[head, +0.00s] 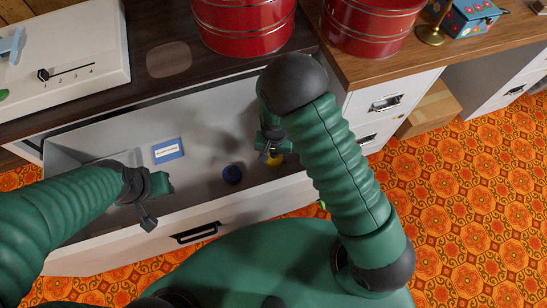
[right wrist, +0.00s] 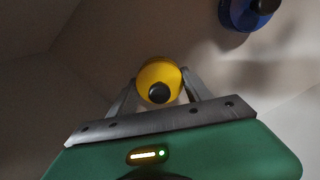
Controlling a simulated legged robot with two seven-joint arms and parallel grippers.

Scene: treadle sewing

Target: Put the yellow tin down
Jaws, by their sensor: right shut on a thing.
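The yellow tin (head: 276,159) is at the right end of the open drawer (head: 106,225), mostly hidden by my right gripper (head: 270,152). In the right wrist view the yellow tin (right wrist: 160,80), with a black knob, sits between the two fingers of my right gripper (right wrist: 160,88), which is shut on it. I cannot tell whether the tin touches the drawer floor. My left gripper (head: 150,200) is over the left part of the drawer, apart from the tin; its finger opening is unclear.
A blue tin (head: 232,174) stands in the drawer left of the yellow one; it also shows in the right wrist view (right wrist: 245,12). A blue box with a white label (head: 168,150) lies further left. Red tins (head: 243,25) stand on the worktop behind. The drawer floor between is clear.

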